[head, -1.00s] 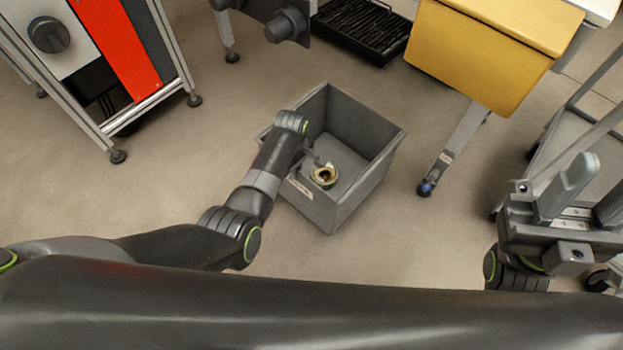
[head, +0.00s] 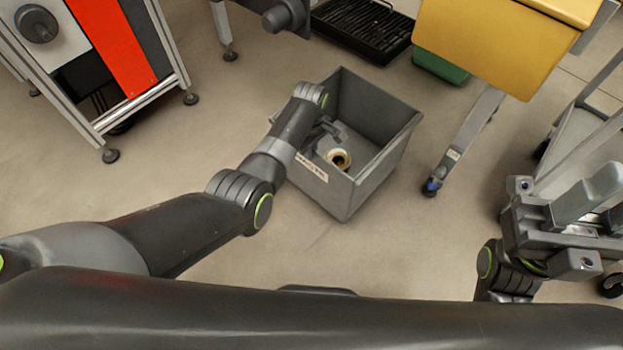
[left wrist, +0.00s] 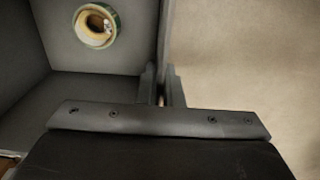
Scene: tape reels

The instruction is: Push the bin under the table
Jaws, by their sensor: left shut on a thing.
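The grey open-topped bin (head: 378,168) stands on the floor in the middle of the head view. A label is on its near left wall, and a tape reel (head: 340,158) lies inside. My left gripper (head: 324,132) reaches over the near left wall. In the left wrist view its fingers (left wrist: 162,88) are shut on the bin's wall (left wrist: 164,35), with the reel (left wrist: 96,25) inside to the left and bare floor to the right. My right gripper (head: 590,205) is at the right edge, away from the bin; its finger gap is unclear. I cannot tell which structure is the table.
A yellow container (head: 495,45) on a legged stand is at the upper right, with a green bin (head: 440,66) beneath. A black ridged tray (head: 362,28) lies on the floor behind. A framed cabinet (head: 120,60) stands at left. Floor around the grey bin is clear.

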